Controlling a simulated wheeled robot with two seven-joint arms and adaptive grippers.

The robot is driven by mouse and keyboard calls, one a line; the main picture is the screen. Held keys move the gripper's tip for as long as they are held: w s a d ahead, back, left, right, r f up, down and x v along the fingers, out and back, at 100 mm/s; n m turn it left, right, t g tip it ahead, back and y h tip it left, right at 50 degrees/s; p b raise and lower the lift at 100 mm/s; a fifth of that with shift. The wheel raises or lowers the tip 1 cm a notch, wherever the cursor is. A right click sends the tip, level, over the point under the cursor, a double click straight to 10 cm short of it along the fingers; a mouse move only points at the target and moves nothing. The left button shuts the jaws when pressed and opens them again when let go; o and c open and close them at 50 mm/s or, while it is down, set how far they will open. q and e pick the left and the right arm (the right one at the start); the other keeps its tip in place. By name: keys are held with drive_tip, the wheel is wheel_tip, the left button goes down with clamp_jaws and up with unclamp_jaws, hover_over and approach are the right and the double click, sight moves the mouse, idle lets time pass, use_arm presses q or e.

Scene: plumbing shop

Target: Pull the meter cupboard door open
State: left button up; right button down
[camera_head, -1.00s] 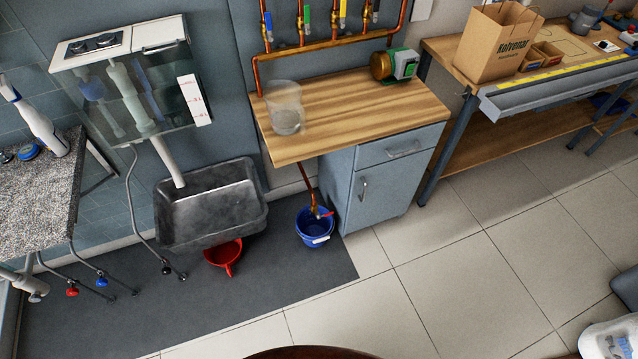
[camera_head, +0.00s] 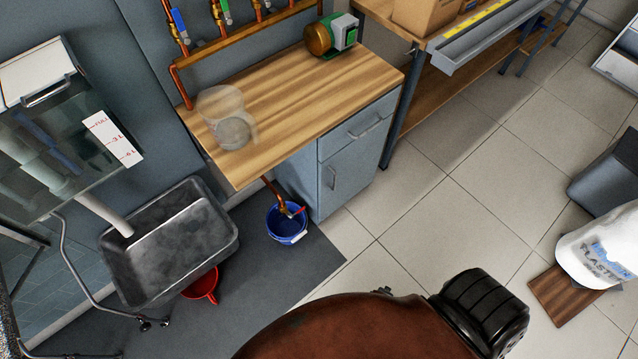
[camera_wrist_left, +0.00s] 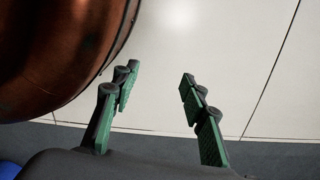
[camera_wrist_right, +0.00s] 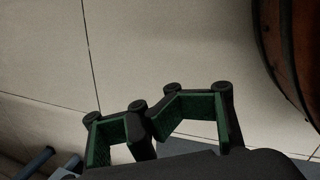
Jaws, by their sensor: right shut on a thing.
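The meter cupboard (camera_head: 292,185) is grey and stands under a wooden worktop. Its door (camera_head: 352,172) is shut, with a small upright metal handle (camera_head: 332,178) near its left edge. A drawer front (camera_head: 340,138) with its own handle sits above the door. My left gripper (camera_wrist_left: 157,82) is open and empty, over pale floor in the left wrist view. My right gripper (camera_wrist_right: 146,118) has its fingers folded together at the tips; I see no object between them. Neither gripper shows in the head view, and both look clear of the cupboard.
A blue bucket (camera_head: 286,224), a red funnel (camera_head: 202,285) and a grey sink (camera_head: 170,245) are left of the cupboard. A plaster bag (camera_head: 600,245) lies right.

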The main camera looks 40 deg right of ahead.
drive_tip(key=w+d+r+n+t+h+b, duration=0.1)
drive_tip(key=w+r+h, duration=0.15)
drive_tip(key=w, duration=0.55)
drive_tip(key=w+d+r+n+t+h+b, duration=0.1)
drive_tip(key=w+r+t+h, duration=0.15)
drive_tip(key=w, duration=0.55)
use_arm(q)
drive_tip(key=w+d+r+b, duration=0.2)
drive_tip(key=w+r, duration=0.1)
drive_tip(key=r, duration=0.7)
drive_tip(key=w+d+r+b, duration=0.1)
drive_tip(key=w+r+b, duration=0.25)
drive_tip(key=r, duration=0.65)
use_arm(e)
drive_tip(key=t+h, duration=0.7)
approach(332, 175)
use_arm(q)
drive_tip(key=w+d+f+t+h+b, duration=0.1)
drive_tip(key=w+d+f+t, duration=0.1)
drive_tip(key=w+d+f, duration=0.1)
drive_tip(key=shift+w+f+h+b, duration=0.3)
drive_tip(key=shift+w+b, duration=0.05)
drive_tip(key=shift+w, duration=0.35)
use_arm(e)
drive_tip(key=shift+n, duration=0.4)
drive_tip(key=shift+x, duration=2.35)
drive_tip(key=shift+s, duration=0.1)
